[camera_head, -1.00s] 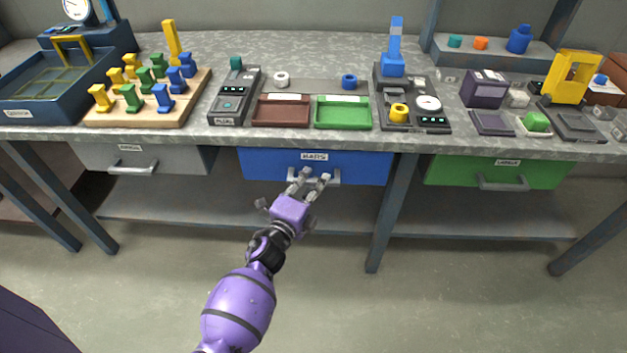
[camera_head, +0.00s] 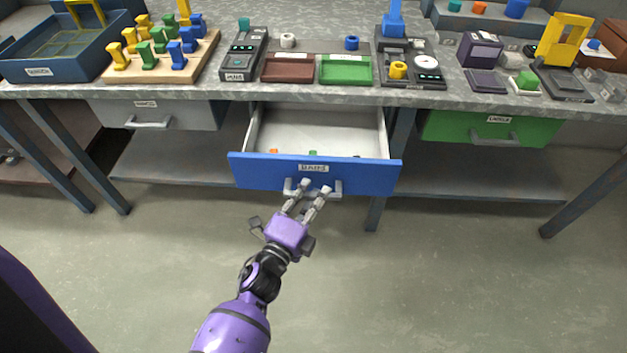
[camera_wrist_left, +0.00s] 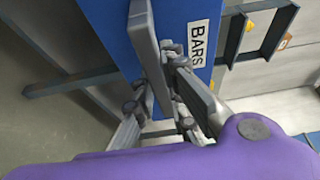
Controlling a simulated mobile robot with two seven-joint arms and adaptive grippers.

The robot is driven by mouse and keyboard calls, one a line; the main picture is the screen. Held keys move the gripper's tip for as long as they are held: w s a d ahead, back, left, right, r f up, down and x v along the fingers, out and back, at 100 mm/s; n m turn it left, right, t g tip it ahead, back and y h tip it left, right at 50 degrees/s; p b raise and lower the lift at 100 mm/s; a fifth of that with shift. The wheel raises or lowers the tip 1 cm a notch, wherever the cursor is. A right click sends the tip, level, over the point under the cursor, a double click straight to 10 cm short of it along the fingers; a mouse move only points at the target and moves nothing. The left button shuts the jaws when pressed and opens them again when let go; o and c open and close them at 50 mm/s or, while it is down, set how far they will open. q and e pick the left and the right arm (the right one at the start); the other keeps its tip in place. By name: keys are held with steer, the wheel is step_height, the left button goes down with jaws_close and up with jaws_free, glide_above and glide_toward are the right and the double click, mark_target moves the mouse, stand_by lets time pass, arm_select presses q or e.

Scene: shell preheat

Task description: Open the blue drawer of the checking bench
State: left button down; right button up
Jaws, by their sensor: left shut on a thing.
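The blue drawer (camera_head: 270,173) of the checking bench (camera_head: 318,96) stands well out from the bench, and its pale inside shows. Its front bears a white label, which reads BARS in the left wrist view (camera_wrist_left: 199,43). A grey bar handle (camera_head: 335,188) is on the front. My left gripper (camera_head: 306,190) is shut on this handle. In the left wrist view the fingers lie on both sides of the handle bar (camera_wrist_left: 147,50). Small orange (camera_head: 274,151) and green (camera_head: 312,153) items lie in the drawer, partly hidden by its front. My right gripper is not in view.
A closed grey drawer (camera_head: 180,113) is to the left and a closed green drawer (camera_head: 455,127) to the right. Bench legs (camera_head: 378,205) stand near the blue drawer. Trays, coloured pieces and devices crowd the bench top. The floor in front is clear.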

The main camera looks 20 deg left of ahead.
arm_select(q)
steer(key=shift+s+d, duration=0.1)
steer(key=shift+s, duration=0.5)
steer(key=c, duration=1.8)
jaws_free()
steer(key=shift+o, duration=0.2)
steer(key=s, duration=0.7)
steer(key=shift+s+a, duration=0.25)
steer(key=shift+a, duration=0.1)
